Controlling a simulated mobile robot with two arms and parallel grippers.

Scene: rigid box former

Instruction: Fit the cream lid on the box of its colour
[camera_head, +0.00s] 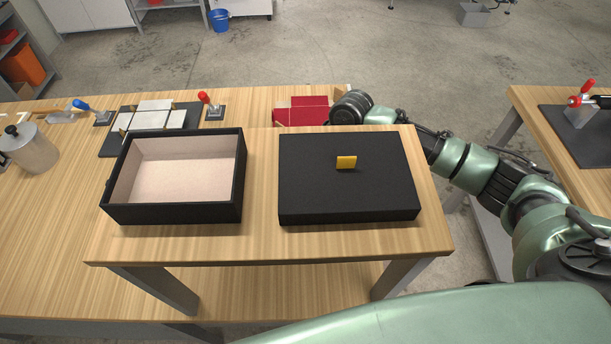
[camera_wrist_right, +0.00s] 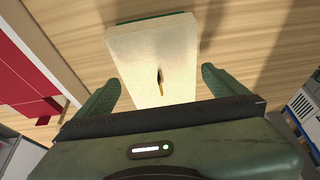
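In the right wrist view a cream lid-like piece (camera_wrist_right: 150,55) with a small raised tab (camera_wrist_right: 161,83) lies below my right gripper (camera_wrist_right: 160,85), with a dark green edge (camera_wrist_right: 150,17) along its far side. The gripper's two green fingers are spread, one on each side of the piece, and I see nothing held between them. In the head view this piece is hidden; my right wrist (camera_head: 352,106) shows behind the black box, its fingers out of sight. My left gripper is not in view.
A black open box (camera_head: 175,213) with a pale inside stands left on the table. A black closed box (camera_head: 345,205) with a yellow tab (camera_head: 346,162) stands right. Red pieces (camera_head: 300,112) lie behind it. A metal pitcher (camera_head: 32,152) and toggle levers stand at the left.

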